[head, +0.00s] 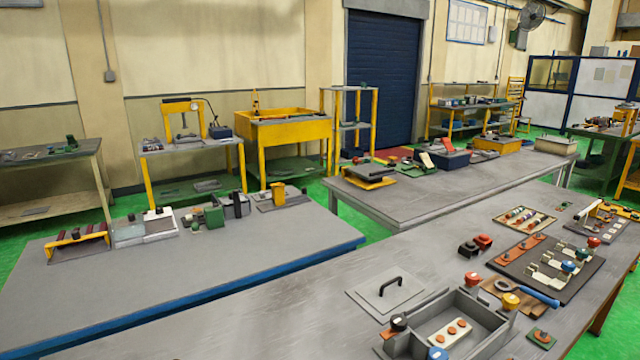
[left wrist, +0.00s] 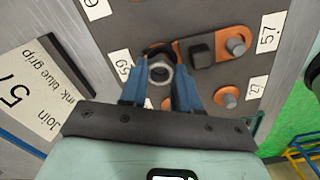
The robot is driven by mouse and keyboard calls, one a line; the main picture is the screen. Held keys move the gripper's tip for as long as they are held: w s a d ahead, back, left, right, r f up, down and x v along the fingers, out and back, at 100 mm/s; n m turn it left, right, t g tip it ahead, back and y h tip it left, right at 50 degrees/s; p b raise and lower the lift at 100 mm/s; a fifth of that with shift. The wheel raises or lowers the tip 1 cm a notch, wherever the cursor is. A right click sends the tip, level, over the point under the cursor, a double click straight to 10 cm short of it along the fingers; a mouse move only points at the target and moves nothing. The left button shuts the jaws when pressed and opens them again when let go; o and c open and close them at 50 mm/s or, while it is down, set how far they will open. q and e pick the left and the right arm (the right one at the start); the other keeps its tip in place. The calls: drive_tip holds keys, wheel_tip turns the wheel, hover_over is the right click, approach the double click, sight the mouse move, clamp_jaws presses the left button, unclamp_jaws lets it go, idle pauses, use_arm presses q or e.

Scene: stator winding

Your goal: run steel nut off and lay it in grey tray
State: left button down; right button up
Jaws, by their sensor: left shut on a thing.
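In the left wrist view my left gripper (left wrist: 160,80) reaches over a dark panel with orange plates. Its blue fingers are shut on a round grey steel nut (left wrist: 160,70). The fingers hide part of the nut's seat, and I cannot tell whether it still sits on a stud. I cannot tell whether this box is the grey tray. Neither gripper shows in the head view.
Beside the nut, a second orange plate carries a black block (left wrist: 201,53) and a grey stud (left wrist: 236,47). Numbered white labels surround them. A grey lid with a black handle (head: 391,285) lies left of the box. The bench left of the lid is clear.

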use_arm(q)
drive_tip(key=shift+r+p, duration=2.05)
drive_tip(key=shift+r, duration=1)
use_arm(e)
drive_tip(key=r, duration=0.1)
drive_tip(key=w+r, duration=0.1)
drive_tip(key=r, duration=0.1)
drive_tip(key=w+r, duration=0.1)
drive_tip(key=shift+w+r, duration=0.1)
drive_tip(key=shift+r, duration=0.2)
use_arm(q)
drive_tip(key=shift+d, duration=0.1)
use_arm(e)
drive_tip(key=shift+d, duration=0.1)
